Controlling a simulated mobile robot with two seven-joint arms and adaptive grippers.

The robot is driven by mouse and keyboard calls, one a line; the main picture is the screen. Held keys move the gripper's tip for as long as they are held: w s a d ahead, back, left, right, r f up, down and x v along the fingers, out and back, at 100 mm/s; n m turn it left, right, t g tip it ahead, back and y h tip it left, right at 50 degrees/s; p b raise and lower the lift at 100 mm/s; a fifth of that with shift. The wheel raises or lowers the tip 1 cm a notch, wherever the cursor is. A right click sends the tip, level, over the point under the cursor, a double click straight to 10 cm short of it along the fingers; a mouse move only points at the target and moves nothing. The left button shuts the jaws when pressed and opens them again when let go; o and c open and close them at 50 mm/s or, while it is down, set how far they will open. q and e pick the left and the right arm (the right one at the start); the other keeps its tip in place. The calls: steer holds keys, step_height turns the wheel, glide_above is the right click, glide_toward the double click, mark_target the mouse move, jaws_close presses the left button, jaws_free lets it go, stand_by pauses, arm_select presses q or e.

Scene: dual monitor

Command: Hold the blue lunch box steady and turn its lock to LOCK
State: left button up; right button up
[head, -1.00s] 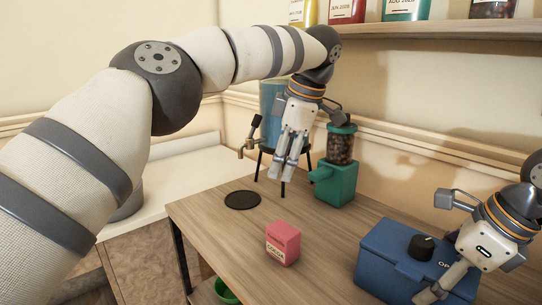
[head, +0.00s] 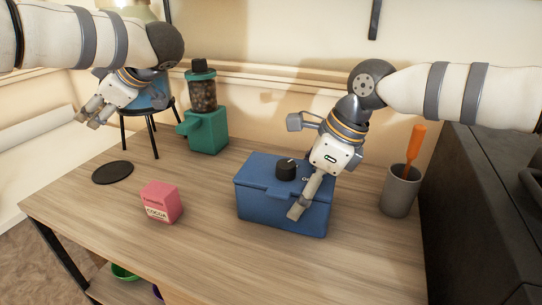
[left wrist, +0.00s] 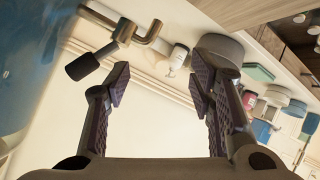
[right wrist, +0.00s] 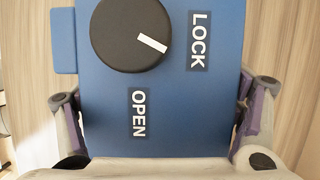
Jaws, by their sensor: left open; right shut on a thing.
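The blue lunch box (head: 265,208) stands on the wooden table with a black round knob (head: 287,169) on its lid. My right gripper (head: 310,195) reaches down over the box and is shut on its sides. In the right wrist view the knob (right wrist: 115,40) has a white mark pointing between the LOCK label (right wrist: 198,40) and the OPEN label (right wrist: 138,114), closer to LOCK. My left gripper (head: 88,112) is open and empty, away from the box at the upper left. Its spread fingers also show in the left wrist view (left wrist: 165,95).
A pink cocoa box (head: 160,203), black round mat (head: 113,172) and teal dispenser (head: 207,130) stand left of the lunch box. A grey cup (head: 400,192) with an orange-handled tool is right. A metal tap (left wrist: 125,33) is close to the left gripper. The table front is clear.

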arm_select(q)
steer(key=w+d+r+m+t, duration=0.1)
steer(key=w+d+m+t, duration=0.45)
steer(key=m+t, duration=0.6)
steer(key=m+g+h, duration=0.1)
steer(key=m+h, duration=1.7)
steer(key=h, duration=0.5)
glide_toward(280, 169)
steer(key=shift+n, duration=0.25)
steer(key=x, duration=1.1)
steer(key=shift+w+d, duration=0.2)
